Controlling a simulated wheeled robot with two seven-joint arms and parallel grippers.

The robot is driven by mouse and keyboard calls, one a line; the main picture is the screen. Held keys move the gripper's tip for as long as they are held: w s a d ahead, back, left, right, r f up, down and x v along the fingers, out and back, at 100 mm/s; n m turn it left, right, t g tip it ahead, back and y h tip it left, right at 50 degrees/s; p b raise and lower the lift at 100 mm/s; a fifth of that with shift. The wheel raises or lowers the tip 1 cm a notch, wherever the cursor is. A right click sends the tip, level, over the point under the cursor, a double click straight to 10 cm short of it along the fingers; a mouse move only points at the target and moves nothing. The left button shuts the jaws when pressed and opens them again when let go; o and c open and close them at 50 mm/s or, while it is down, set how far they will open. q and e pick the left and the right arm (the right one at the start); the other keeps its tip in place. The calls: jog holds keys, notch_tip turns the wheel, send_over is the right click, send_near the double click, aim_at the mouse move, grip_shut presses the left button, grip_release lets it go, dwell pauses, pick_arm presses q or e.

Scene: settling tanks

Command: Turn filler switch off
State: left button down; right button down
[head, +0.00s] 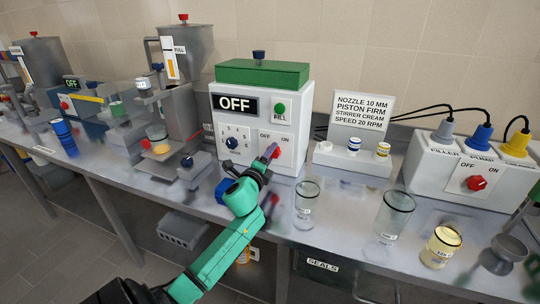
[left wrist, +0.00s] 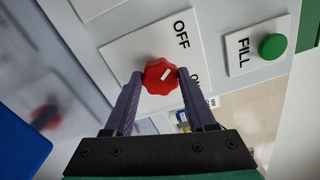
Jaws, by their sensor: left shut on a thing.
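The filler (head: 292,117) is a white box with a green top, a black display reading OFF and a green FILL button (left wrist: 272,47). Its switch is a red ridged knob (left wrist: 158,77) with a white mark, on a white plate lettered OFF and ON. In the left wrist view, the two fingers of my left gripper (left wrist: 160,83) are closed on opposite sides of the knob. The mark slants towards the upper right, on the side of the lettering. In the head view my left gripper (head: 268,155) reaches the front of the box and mostly covers the knob. My right gripper is not seen.
A white switch box (head: 462,168) with its own red knob and several coloured plugs stands at the right. Clear beakers (head: 306,203) and a yellow cup (head: 440,246) stand near the bench's front edge. A small dial (head: 232,143) is left of the switch.

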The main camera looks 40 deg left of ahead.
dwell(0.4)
pick_arm(q)
jog(key=shift+c, duration=1.1)
grip_release()
jog(key=b+v, duration=0.1)
jog(key=v, duration=1.3)
jog(key=shift+s, duration=0.3)
